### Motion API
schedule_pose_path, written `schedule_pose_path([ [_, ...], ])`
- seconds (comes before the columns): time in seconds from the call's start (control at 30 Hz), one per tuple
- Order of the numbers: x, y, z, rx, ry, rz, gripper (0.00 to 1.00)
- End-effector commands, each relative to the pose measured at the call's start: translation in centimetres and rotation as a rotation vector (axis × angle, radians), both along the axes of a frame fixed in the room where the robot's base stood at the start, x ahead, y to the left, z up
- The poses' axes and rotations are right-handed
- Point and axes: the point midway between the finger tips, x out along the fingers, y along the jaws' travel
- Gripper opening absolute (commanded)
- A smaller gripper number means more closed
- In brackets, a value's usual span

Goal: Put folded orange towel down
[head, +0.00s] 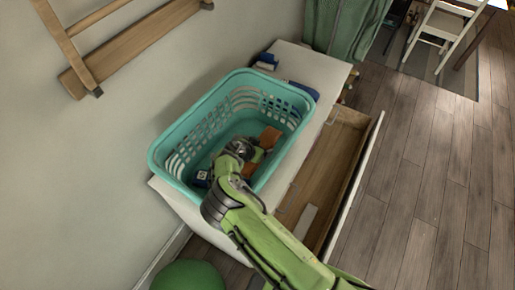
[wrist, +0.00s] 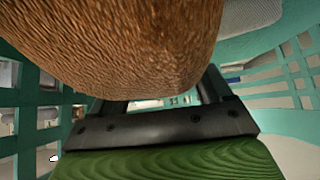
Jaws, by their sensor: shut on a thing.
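The folded orange towel (head: 269,138) shows as a small orange-brown patch inside the teal laundry basket (head: 165,158) in the head view. In the wrist view the towel (wrist: 125,40) fills the upper middle, close to the camera, with its fuzzy surface hanging over the jaws. My gripper (wrist: 160,108) is shut on the towel. It is down inside the basket, with the slatted walls on both sides. My arm hides part of the basket's near side and floor. I cannot tell whether the towel touches the basket floor.
The basket stands on a white-topped cabinet (head: 312,68) with an open, mostly empty drawer (head: 330,165). A dark blue and white item (head: 202,177) lies in the basket. Blue folded items (head: 266,61) lie behind it. A wooden rack (head: 85,75) hangs on the wall.

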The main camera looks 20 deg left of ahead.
Motion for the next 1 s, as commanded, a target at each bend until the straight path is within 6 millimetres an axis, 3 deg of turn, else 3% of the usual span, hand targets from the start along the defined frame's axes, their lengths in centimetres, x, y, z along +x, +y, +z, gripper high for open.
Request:
schedule_pose_path([
  [0.97, 0.0, 0.0, -2.0, 0.002, -0.001, -0.001, 0.35],
  [1.0, 0.0, 0.0, -2.0, 0.001, 0.000, 0.000, 0.81],
])
